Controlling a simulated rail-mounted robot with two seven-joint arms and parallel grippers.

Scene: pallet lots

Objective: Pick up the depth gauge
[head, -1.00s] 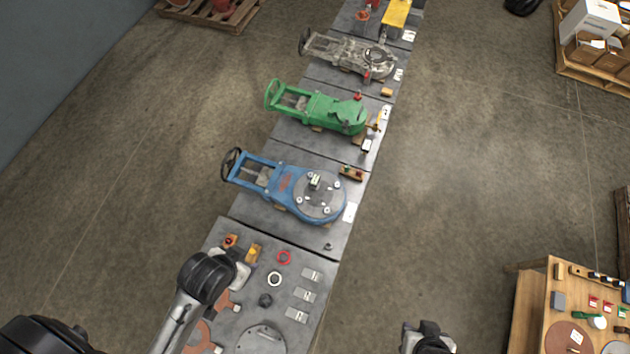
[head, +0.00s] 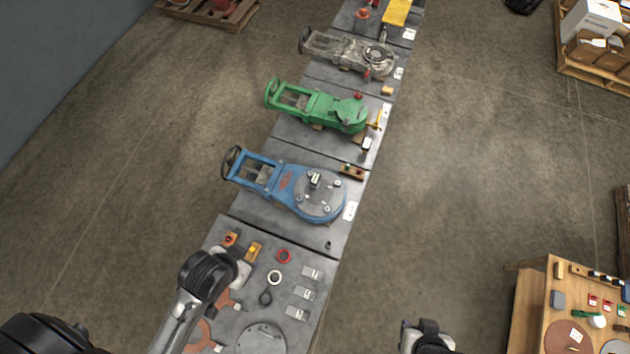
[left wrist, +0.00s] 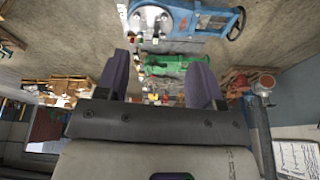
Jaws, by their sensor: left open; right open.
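A small pale block-like device (head: 315,180) stands on the round grey flange of the blue valve (head: 285,188); it may be the depth gauge, but it is too small to be sure. In the left wrist view, a small item (left wrist: 163,20) shows on that flange. My left gripper (left wrist: 158,88) is open, its two dark fingers apart with nothing between them. In the head view my left wrist is over the near bench and hides its fingers. My right gripper (head: 427,340) is at the bottom edge, over the floor right of the benches; its fingertips are hard to make out.
A green valve (head: 320,110) and a grey valve (head: 350,52) lie beyond. A wooden table (head: 530,305) is at right. The floor between is clear.

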